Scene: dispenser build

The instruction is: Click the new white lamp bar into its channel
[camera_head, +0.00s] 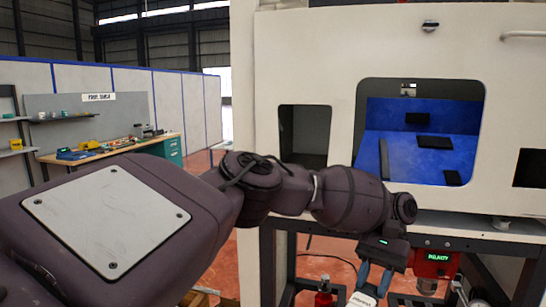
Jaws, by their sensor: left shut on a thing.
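My left arm comes in from the left and reaches across the front of the big white cabinet. My left gripper (374,284) points down at the bottom edge, below the cabinet's ledge. Its blue-grey fingers are shut on a white piece (361,299) with small lettering. Most of that piece is cut off by the frame, so I cannot tell if it is the lamp bar. I cannot make out the lamp channel. My right gripper is not in view.
The white cabinet (310,50) has a large window onto a blue interior (400,155) with dark blocks. A red box with a green display (436,262) hangs under the ledge, right of my gripper. A workbench (110,150) stands far left.

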